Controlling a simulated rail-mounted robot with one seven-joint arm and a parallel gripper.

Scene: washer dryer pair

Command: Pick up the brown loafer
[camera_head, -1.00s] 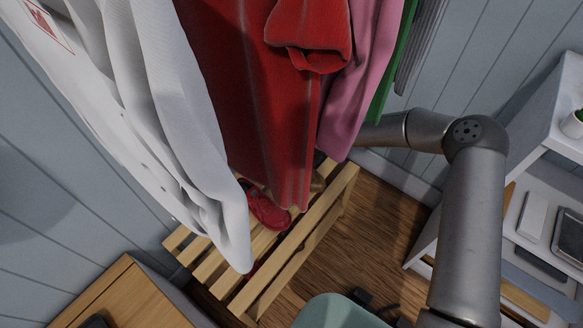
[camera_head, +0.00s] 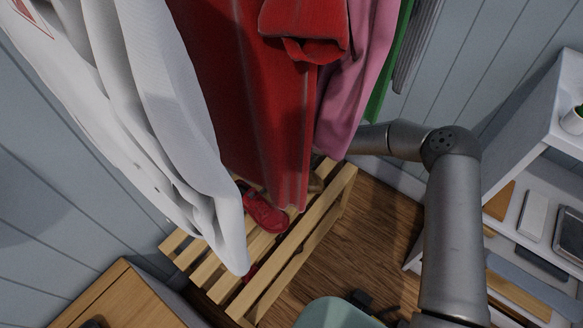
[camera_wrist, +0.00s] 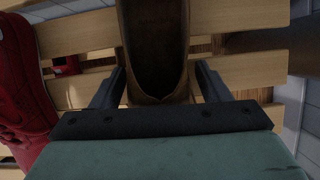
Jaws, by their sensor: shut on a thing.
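The brown loafer (camera_wrist: 157,88) is in the middle of the wrist view, its rounded end toward me, above the wooden slats. My gripper (camera_wrist: 160,72) has one dark finger on each side of it and is shut on it. Whether the loafer touches the slats I cannot tell. In the head view only a small brown part of the loafer (camera_head: 316,183) shows beside the hanging red garment. My gripper is hidden behind the clothes there.
A red shoe (camera_head: 265,212) sits on the slatted wooden rack (camera_head: 318,217), left of the loafer; it also shows in the wrist view (camera_wrist: 22,85). White (camera_head: 178,100), red (camera_head: 275,120) and pink (camera_head: 348,105) garments hang close above. A white shelf unit (camera_head: 545,165) stands at right.

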